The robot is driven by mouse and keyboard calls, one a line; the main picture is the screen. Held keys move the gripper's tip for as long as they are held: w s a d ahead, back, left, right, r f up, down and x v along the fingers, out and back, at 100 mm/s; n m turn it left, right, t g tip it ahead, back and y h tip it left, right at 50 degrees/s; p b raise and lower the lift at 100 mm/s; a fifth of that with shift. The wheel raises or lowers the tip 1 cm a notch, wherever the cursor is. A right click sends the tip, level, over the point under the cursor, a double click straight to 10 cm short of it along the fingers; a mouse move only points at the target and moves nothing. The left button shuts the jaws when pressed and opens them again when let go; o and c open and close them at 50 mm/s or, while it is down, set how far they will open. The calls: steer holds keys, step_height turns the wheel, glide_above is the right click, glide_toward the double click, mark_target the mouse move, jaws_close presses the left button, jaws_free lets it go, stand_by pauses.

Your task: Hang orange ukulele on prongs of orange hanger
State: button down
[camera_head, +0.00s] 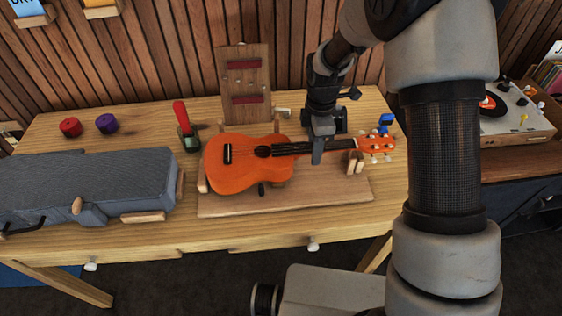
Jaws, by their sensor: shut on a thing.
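The orange ukulele (250,172) lies on its back on a wooden cradle board (290,205) on the workbench, body to the left and headstock to the right. My gripper (317,152) comes down from above and is shut on the dark neck, between the body and the headstock. The ukulele looks level, and I cannot tell whether it still touches its supports. No hanger with orange prongs can be made out. A wooden wall piece with an orange-yellow card (100,5) is cut off at the top left.
A grey case (90,185) fills the bench's left side. Behind the ukulele stand a wooden panel (243,80) and a red-handled tool (183,120). Red (70,126) and purple (107,123) rolls sit at the back left. A record player (515,115) stands at right.

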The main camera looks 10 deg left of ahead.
steer(key=shift+r, duration=0.2)
steer(key=shift+r+p, duration=1.65)
steer(key=shift+r, duration=0.8)
steer(key=shift+r+p, duration=1.65)
steer(key=shift+r, duration=0.75)
